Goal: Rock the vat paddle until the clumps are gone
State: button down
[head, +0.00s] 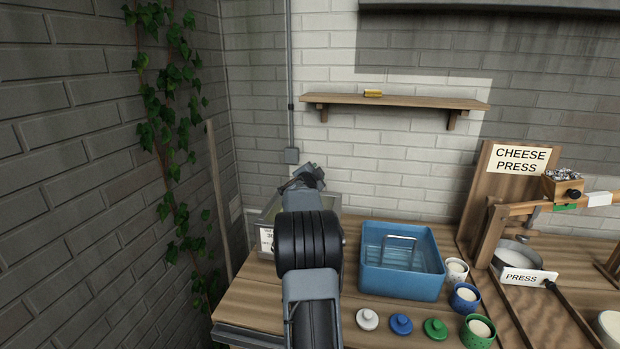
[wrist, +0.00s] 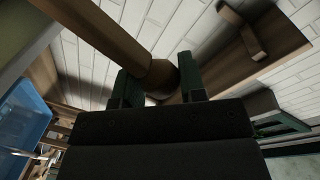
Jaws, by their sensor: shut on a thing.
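The vat (head: 262,214) is a pale, see-through box at the back left of the bench, with a white label on its front. My arm hides its right part, and I cannot see the curd or any clumps inside. My gripper (head: 308,176) is above the vat's right side in the head view. In the wrist view my gripper (wrist: 160,84) has its two dark green fingers on either side of the knobbed end of a brown wooden handle (wrist: 105,35), which looks like the paddle's. It is shut on that handle. The paddle's lower part is hidden.
A blue tub (head: 403,276) with a clear rack inside stands right of my arm. Several small lids and cups are in front and right of it. The cheese press (head: 520,160) is at the right.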

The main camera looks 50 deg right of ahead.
jog(key=shift+s+d+f, duration=0.15)
jog(key=shift+s+f, duration=0.1)
jog(key=shift+f, duration=0.1)
jog(key=shift+s+f, duration=0.1)
jog(key=shift+f, duration=0.05)
jog(key=c, duration=0.7)
grip_release()
jog(key=shift+c, duration=0.2)
jog(key=shift+r, duration=0.2)
jog(key=b+v, duration=0.2)
jog(key=v, duration=1.1)
jog(key=shift+s+a, duration=0.15)
jog(key=shift+a, duration=0.2)
jog(key=shift+c, duration=0.2)
